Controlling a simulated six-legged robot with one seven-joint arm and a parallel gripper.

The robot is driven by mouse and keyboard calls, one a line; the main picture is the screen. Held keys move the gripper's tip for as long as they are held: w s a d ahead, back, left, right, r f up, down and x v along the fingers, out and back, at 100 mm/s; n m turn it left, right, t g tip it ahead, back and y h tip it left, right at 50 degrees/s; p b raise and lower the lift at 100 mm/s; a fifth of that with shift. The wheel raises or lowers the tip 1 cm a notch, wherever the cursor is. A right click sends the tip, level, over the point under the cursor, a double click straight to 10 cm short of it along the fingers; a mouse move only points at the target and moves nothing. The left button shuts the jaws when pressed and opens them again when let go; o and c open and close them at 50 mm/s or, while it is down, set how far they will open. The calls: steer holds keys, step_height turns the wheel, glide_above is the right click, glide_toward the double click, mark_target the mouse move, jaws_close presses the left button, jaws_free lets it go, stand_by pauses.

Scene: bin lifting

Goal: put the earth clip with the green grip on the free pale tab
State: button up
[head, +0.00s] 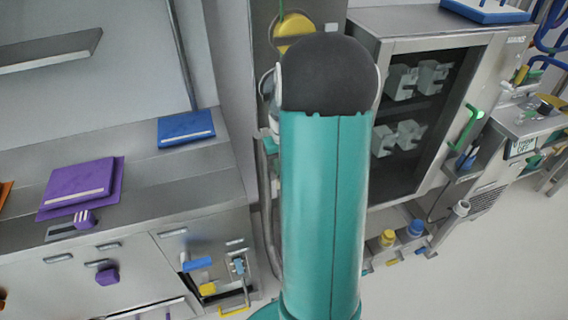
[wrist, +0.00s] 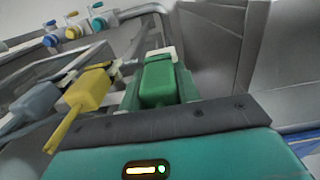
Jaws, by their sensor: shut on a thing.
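The earth clip with the green grip (wrist: 160,84) shows in the middle of the wrist view, straight ahead of my gripper (wrist: 160,100). My gripper is shut on the green grip. A pale piece (wrist: 160,53) shows at the far end of the grip; I cannot tell whether it is the clip's own jaw or a tab. A clip with a yellow grip (wrist: 87,90) and a grey-blue one (wrist: 35,102) sit to the left, by a pale frame. In the head view my arm hides my gripper and the green clip.
A pipe with blue and yellow fittings (wrist: 73,32) runs across the top left of the wrist view. In the head view a steel cabinet (head: 440,45) stands right of my arm, and a counter with a purple box (head: 78,185) stands left.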

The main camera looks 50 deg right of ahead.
steer(key=shift+f, duration=1.05)
stand_by(0.9)
steer(key=o, duration=1.2)
steer(key=shift+o, duration=0.2)
steer(key=shift+r, duration=0.1)
step_height(320, 180, up, 14)
steer(key=shift+f, duration=0.2)
steer(key=a+r+n+t, duration=0.1)
steer(key=a+r, duration=0.4)
steer(key=a, duration=0.5)
steer(key=s+a+r+n+t, duration=0.1)
steer(key=s+a, duration=0.4)
steer(key=a, duration=0.6)
steer(key=s+a+r+n+t, duration=0.1)
steer(key=s+a+n+t, duration=0.2)
steer(key=a, duration=0.8)
steer(key=shift+s+a+r+n+t, duration=0.3)
steer(key=shift+s+a+r+n, duration=0.1)
steer(key=shift+s, duration=0.6)
